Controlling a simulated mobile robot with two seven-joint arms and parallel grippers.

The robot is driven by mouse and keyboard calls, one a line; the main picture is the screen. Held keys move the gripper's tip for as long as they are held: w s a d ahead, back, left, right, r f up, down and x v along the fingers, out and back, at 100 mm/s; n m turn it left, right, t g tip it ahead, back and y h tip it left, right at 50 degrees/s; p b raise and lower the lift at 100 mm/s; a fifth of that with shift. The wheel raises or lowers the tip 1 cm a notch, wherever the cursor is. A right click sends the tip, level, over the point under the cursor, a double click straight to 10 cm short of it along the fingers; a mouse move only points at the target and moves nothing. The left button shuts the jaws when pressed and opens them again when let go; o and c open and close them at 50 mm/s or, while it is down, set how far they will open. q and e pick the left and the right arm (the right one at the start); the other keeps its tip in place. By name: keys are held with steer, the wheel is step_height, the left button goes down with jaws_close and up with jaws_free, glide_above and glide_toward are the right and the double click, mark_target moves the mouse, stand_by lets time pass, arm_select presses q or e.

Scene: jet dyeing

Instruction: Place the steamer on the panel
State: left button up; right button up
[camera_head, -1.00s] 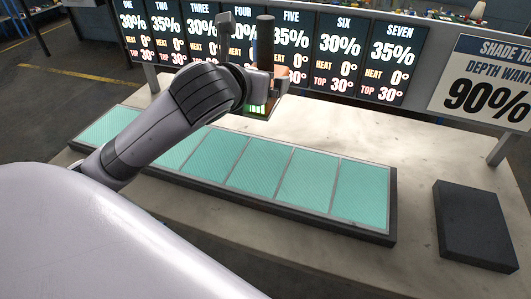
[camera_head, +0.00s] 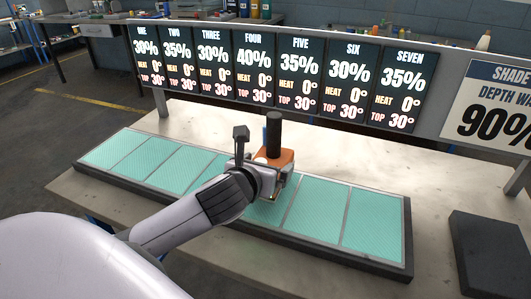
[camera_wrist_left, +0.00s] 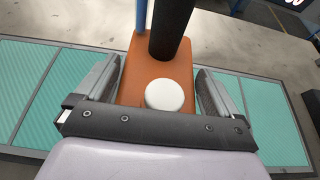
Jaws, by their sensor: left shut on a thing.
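The steamer, an orange block with a black upright handle (camera_head: 274,137) and a white round knob (camera_wrist_left: 164,95), is in my left gripper (camera_head: 272,180). In the left wrist view its orange body (camera_wrist_left: 128,88) sits between the two fingers. It is over the middle-right part of the panel (camera_head: 376,222), a long dark-framed board of teal sections. I cannot tell whether its underside touches the panel. My right gripper is not in view.
The pale tabletop (camera_head: 440,185) between panel and pad is clear.

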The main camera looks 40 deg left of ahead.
arm_select(q)
steer(key=shift+f+b, duration=0.5)
steer(key=shift+f, duration=1.55)
steer(key=o, duration=1.7)
steer(key=shift+f, duration=0.3)
steer(key=shift+r, duration=0.1)
steer(key=v, duration=0.9)
steer(key=shift+s+d+p, duration=0.1)
steer(key=shift+s+p, duration=0.1)
steer(key=shift+p, duration=0.15)
steer(key=p+v, duration=0.2)
steer(key=shift+s+r+p, duration=0.15)
steer(key=shift+s+p, duration=0.15)
steer(key=shift+s, duration=0.05)
